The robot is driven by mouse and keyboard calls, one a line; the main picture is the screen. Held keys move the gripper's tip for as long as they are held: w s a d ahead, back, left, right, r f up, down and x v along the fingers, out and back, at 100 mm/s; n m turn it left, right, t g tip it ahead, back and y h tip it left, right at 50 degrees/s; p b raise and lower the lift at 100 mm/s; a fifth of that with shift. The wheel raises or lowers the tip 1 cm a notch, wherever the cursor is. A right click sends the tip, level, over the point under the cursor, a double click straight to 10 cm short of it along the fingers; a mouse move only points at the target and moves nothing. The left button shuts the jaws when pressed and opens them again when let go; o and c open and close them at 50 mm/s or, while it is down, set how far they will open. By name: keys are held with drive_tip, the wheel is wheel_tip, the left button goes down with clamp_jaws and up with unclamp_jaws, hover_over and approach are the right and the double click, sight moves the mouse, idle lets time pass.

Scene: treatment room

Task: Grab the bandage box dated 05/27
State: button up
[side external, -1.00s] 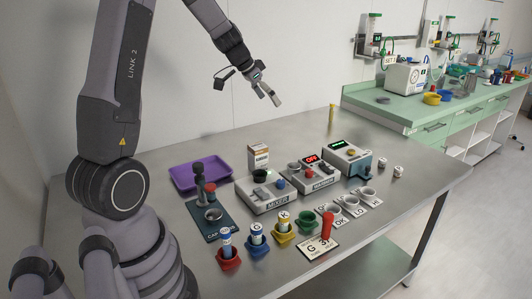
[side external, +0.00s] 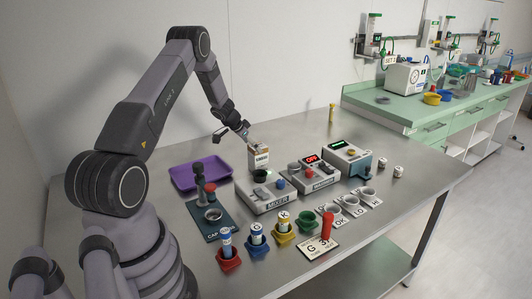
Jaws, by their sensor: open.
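One small white and orange-brown box (side external: 259,160) stands upright on the metal table (side external: 418,180), behind the mixer device. Its printed text is too small to read, so I cannot tell its date. My gripper (side external: 247,137) is open at the upper left of the box, with its fingers pointing down toward the box's top. I cannot tell whether a finger touches the box.
A purple tray (side external: 186,183) lies left of the box. The mixer (side external: 269,199), a warmer (side external: 311,180) marked OFF and a teal-sided device (side external: 346,160) stand in front and to the right. Coloured cups with vials are nearer. The table behind the box is mostly clear.

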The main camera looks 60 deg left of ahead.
drive_tip(key=shift+w+a+x, duration=0.15)
drive_tip(key=shift+x, duration=1.2)
drive_tip(key=shift+w+a+x, duration=0.15)
drive_tip(key=shift+x, duration=1.25)
drive_tip(key=shift+r, duration=0.25)
drive_tip(key=c, duration=1.1)
drive_tip(key=shift+r, duration=0.1)
drive_tip(key=shift+c, duration=0.2)
